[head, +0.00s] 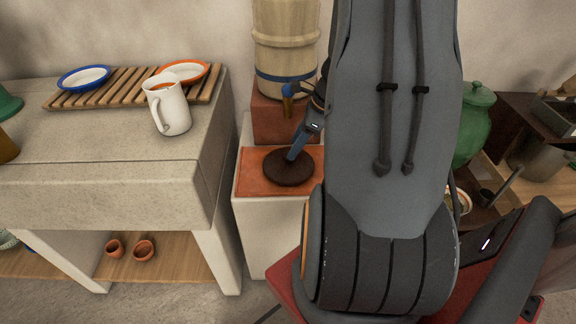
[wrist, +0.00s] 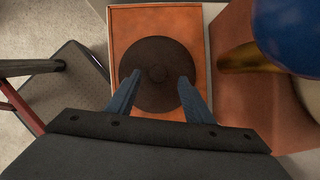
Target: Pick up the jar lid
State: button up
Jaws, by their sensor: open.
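The jar lid (head: 289,168) is a dark brown round disc lying flat on an orange tile top below the barrel's tap. My gripper (wrist: 152,80) is open, with one blue finger toward each side of the lid's near half. In the head view one finger of my gripper (head: 292,155) reaches down to the lid; my arm hides the other. I cannot tell whether the fingers touch the lid. Nothing is held.
A wooden barrel (head: 286,40) with a tap (head: 290,90) stands on a red block (head: 272,118) right behind the lid; the tap also shows in the wrist view (wrist: 245,60). A mug (head: 168,106) and slatted rack (head: 122,88) are on the left counter. A green jar (head: 474,125) stands right.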

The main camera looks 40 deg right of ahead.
aim_at(289, 162)
jog(key=x, duration=0.3)
jog(key=shift+a+f, duration=0.2)
jog(key=shift+f, duration=0.2)
grip_shut()
